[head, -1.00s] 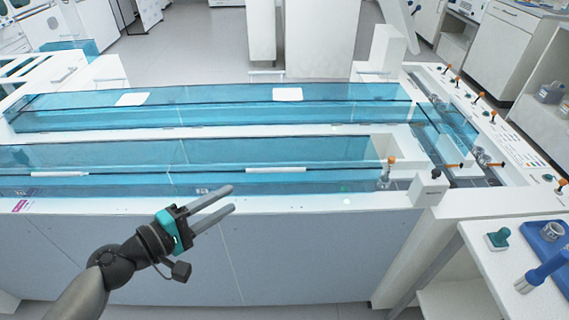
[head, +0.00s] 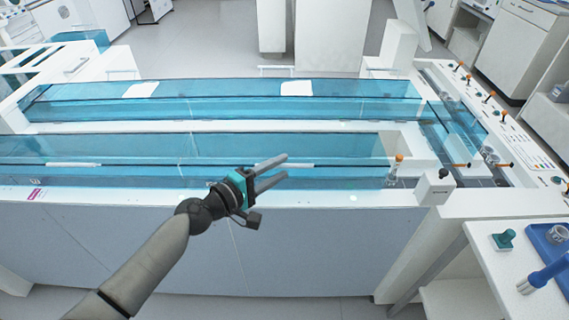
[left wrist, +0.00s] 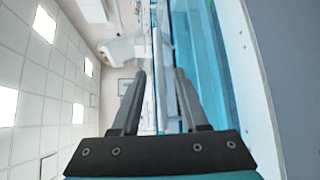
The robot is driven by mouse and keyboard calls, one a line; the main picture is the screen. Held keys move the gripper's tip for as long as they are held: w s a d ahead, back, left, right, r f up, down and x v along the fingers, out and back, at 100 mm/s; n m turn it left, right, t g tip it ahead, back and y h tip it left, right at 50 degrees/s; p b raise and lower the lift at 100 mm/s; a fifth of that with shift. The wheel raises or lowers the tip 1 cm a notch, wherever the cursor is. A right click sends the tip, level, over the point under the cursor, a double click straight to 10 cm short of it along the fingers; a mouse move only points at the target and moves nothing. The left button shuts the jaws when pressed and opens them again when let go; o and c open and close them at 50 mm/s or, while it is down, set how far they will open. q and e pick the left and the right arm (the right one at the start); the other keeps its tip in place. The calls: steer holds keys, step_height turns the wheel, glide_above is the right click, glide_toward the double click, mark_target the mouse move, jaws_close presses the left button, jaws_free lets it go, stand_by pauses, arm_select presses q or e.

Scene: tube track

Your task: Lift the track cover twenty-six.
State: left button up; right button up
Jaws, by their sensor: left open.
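Blue see-through track covers lie over the long white track bench. The near cover (head: 240,148) has white handle strips along its front side, one at left (head: 74,165) and one partly behind my gripper. The far cover (head: 220,100) lies behind it. I cannot read which one is number twenty-six. My left gripper (head: 286,167) is open and empty, in front of the near cover's front side by the right handle strip (head: 300,165).
Orange-topped knobs (head: 490,97) line the bench's right end. A side table at right holds a blue tray (head: 550,240) and a teal-capped item (head: 504,239). Floor is free in front.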

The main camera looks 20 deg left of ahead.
arm_select(q)
steer(key=shift+x, duration=1.15)
jaws_close()
stand_by(0.7)
